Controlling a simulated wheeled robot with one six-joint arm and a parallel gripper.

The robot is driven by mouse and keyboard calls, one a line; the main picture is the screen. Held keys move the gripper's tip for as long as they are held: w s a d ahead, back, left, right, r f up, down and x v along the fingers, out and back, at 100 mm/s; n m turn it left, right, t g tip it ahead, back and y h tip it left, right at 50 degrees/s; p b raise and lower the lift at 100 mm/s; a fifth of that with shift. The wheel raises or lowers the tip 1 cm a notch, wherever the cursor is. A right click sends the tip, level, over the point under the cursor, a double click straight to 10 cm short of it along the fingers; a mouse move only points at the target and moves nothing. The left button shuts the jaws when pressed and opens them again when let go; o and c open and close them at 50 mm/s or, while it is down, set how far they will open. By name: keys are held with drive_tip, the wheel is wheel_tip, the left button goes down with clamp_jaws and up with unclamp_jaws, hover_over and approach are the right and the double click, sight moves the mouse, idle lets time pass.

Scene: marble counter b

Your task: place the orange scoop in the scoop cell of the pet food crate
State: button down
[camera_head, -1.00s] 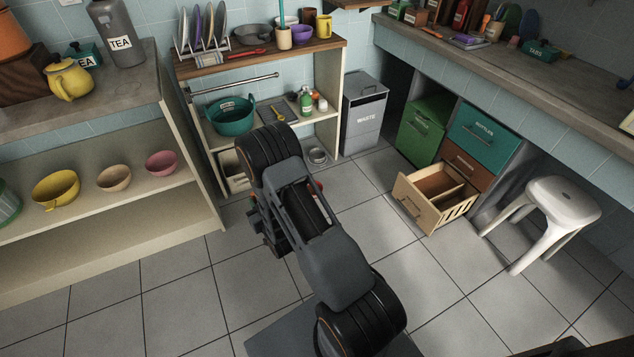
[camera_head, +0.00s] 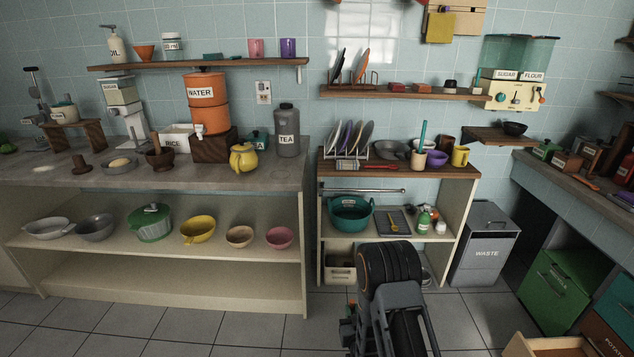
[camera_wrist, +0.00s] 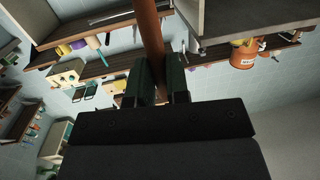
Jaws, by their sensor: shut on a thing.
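In the wrist view my gripper (camera_wrist: 161,82) is shut on a long brown-orange rod (camera_wrist: 150,32), which runs up out of the top of the picture. It looks like the handle of the orange scoop; no scoop bowl shows. In the head view my dark arm fills the lower middle and hides the gripper and what it holds. A cream crate (camera_head: 340,272) with a small dark label stands at the bottom of the shelf unit, left of my arm. Its label is too small to read and its inside is not visible, so I cannot tell whether it is the pet food crate.
The shelf unit (camera_head: 322,220) carries a teal basket (camera_head: 350,214), a dark tray (camera_head: 394,222) and bottles. A grey waste bin (camera_head: 486,253) stands to its right. An open wooden drawer (camera_head: 545,345) juts out at bottom right. Floor tiles (camera_head: 255,330) are clear at left.

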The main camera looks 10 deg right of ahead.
drive_tip(key=s+r+p, duration=0.5)
drive_tip(key=r+p, duration=0.5)
drive_tip(key=r, duration=0.1)
drive_tip(key=shift+s+p, duration=0.35)
